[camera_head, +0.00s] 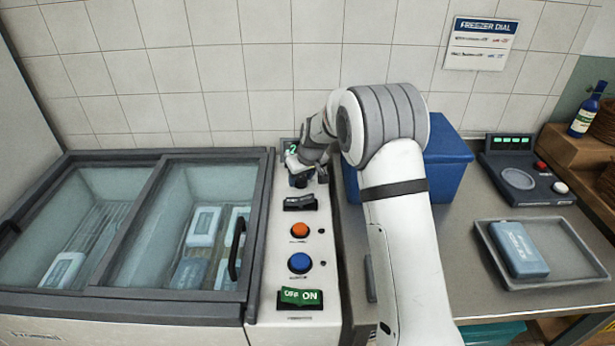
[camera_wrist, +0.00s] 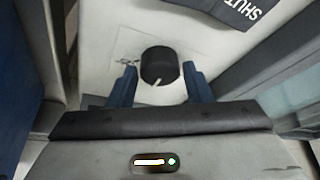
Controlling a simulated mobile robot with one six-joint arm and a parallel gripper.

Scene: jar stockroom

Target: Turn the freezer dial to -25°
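The freezer dial (camera_wrist: 158,62) is a round black knob with a white pointer on a pale panel, in the wrist view. The pointer is toward the bottom of that picture. My gripper (camera_wrist: 160,82) is open, with one blue finger on each side of the dial and a visible gap on both sides. I cannot tell how deep the fingers reach.
The control panel (camera_head: 285,328) also has an orange button (camera_head: 299,231), a blue button (camera_head: 300,263) and a green ON/OFF switch (camera_head: 300,297). The glass-lidded freezer (camera_head: 160,160) is left. A FREEZER DIAL sign (camera_head: 481,43) hangs behind.

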